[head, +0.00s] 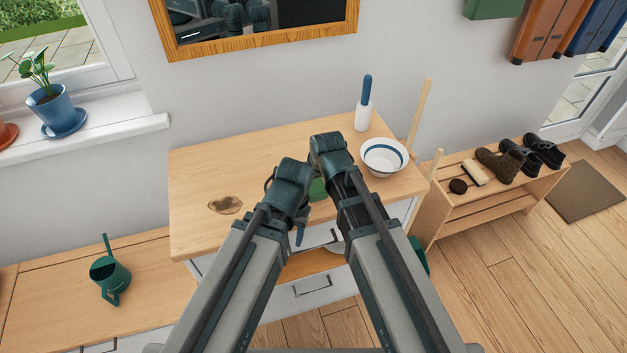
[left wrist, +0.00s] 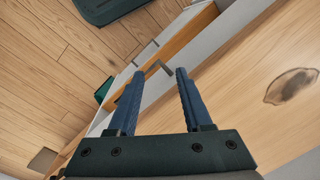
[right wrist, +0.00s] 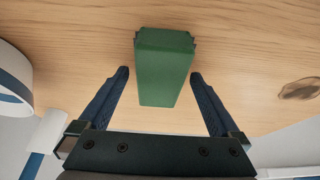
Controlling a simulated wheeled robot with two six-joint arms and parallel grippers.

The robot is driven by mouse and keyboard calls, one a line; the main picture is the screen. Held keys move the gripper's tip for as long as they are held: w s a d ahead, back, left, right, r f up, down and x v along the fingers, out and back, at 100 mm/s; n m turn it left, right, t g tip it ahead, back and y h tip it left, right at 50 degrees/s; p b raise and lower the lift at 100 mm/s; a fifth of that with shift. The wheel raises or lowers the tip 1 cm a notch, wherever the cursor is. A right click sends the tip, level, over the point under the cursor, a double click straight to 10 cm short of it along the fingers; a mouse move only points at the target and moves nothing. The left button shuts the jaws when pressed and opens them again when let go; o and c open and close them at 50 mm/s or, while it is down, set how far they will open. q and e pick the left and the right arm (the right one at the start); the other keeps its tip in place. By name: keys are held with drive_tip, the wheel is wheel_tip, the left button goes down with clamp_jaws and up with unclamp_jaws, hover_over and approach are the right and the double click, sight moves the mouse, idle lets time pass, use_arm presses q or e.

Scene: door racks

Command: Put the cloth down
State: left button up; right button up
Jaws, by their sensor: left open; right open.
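My right gripper (right wrist: 160,82) is open, with one finger on each side of the block and visible gaps to both. In the head view only a bit of green (head: 318,189) shows between my arms, which hide the rest and my right gripper. My left gripper (left wrist: 158,72) is open and empty near the front edge of the cabinet; a blue finger of it (head: 300,236) shows in the head view.
A watering can (head: 110,276) stands on the lower bench. A shoe rack (head: 490,205) is at right.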

drive_tip(key=shift+f, duration=0.1)
drive_tip(key=p+v, duration=1.2)
drive_tip(key=v, duration=0.2)
drive_tip(key=shift+p, duration=0.35)
drive_tip(key=shift+d+f, duration=0.1)
drive_tip(key=s+d+f+m+g+h, duration=0.1)
drive_tip(key=s+d+m+g, duration=0.15)
drive_tip(key=d, duration=0.55)
drive_tip(key=s+d+f+m+g+h, duration=0.1)
drive_tip(key=s+d+m, duration=0.15)
drive_tip(key=d, duration=0.45)
drive_tip(key=s+a+n, duration=0.4)
drive_tip(key=s+a, duration=0.2)
drive_tip(key=a, duration=0.5)
drive_tip(key=shift+s+a+n+g+h+b, duration=0.15)
drive_tip(key=shift+s+n+g+h+b, duration=0.15)
drive_tip(key=shift+n+g+h, duration=0.15)
